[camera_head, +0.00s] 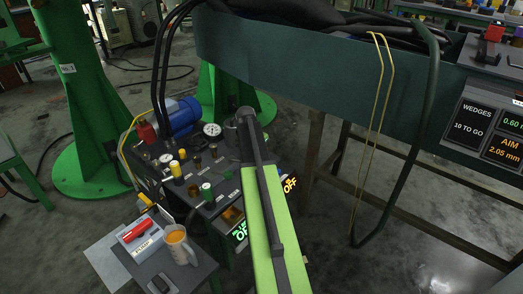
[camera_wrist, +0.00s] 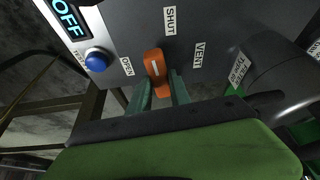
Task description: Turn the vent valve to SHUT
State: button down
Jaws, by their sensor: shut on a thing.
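The vent valve's orange handle (camera_wrist: 154,66) shows in the wrist view on a dark grey panel, with a pale mark on its face. Its upper end points up the picture, between the OPEN label (camera_wrist: 127,66) at its left and the SHUT label (camera_wrist: 169,20) above right. A VENT label (camera_wrist: 198,55) is to its right. My gripper (camera_wrist: 161,88) has its teal fingers on either side of the handle's lower part and is shut on it. In the head view my green arm hides the gripper and the valve.
A blue button (camera_wrist: 97,60) and a lit OFF display (camera_wrist: 68,16) are left of the valve. A dark rounded part (camera_wrist: 275,80) stands to the right. In the head view, gauges and knobs crowd the unit, and a mug (camera_head: 178,246) stands on a small table in front.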

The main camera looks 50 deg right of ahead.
jog(key=shift+m, duration=0.6)
jog(key=c, duration=1.2)
grip_release()
jog(key=w+p+v, duration=0.1)
jog(key=p+v, duration=1.5)
jog(key=v, duration=0.1)
jog(key=shift+r, duration=0.2)
jog(key=shift+s, duration=0.1)
